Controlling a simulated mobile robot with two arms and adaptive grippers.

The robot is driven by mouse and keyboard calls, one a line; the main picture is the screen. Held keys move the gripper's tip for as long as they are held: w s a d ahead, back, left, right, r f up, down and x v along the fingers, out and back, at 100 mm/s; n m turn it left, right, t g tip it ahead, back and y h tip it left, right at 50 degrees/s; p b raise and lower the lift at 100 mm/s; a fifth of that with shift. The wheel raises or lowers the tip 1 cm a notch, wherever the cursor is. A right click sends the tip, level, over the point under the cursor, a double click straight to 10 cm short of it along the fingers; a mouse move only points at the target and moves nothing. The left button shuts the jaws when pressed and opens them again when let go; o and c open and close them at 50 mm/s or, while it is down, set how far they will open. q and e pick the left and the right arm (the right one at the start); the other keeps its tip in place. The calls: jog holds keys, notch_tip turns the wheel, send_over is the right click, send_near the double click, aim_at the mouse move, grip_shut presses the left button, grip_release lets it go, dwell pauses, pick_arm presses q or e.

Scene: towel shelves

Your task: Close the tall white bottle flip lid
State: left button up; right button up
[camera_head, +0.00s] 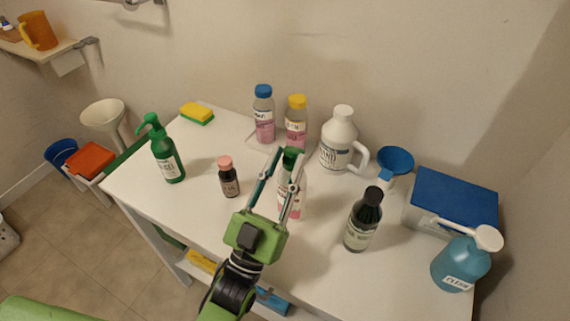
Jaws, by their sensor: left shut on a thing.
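A tall white bottle (293,204) with a pink-marked label and a green lid (291,154) stands upright in the middle of the white table. My left gripper (288,160) reaches up from the bottom, and its two fingers sit on either side of the bottle's top, shut on the lid area. The fingers and gripper body hide part of the bottle's front and left side. The lid is small and partly covered, so I cannot tell its exact angle. My right gripper is not in view.
A small dark bottle (228,180) with a pink cap stands close on the left, and a dark green bottle (363,222) on the right. Behind are a white jug (337,153) and two clear bottles, blue-capped (264,118) and yellow-capped (296,124). The table's left front is clear.

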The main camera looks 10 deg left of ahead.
pick_arm(q)
jog(key=o, duration=1.2)
jog(key=shift+w+f, duration=0.1)
jog(key=shift+f, duration=0.05)
jog(key=shift+c, duration=0.2)
jog(key=s+a+f, duration=0.1)
jog(key=s+a, duration=0.1)
jog(key=s, duration=0.5)
jog(key=s+a+f, duration=0.1)
jog(key=s+a, duration=0.2)
jog(key=s, duration=0.5)
jog(key=shift+s+f, duration=0.2)
jog(key=shift+f, duration=0.2)
jog(key=shift+o, duration=0.3)
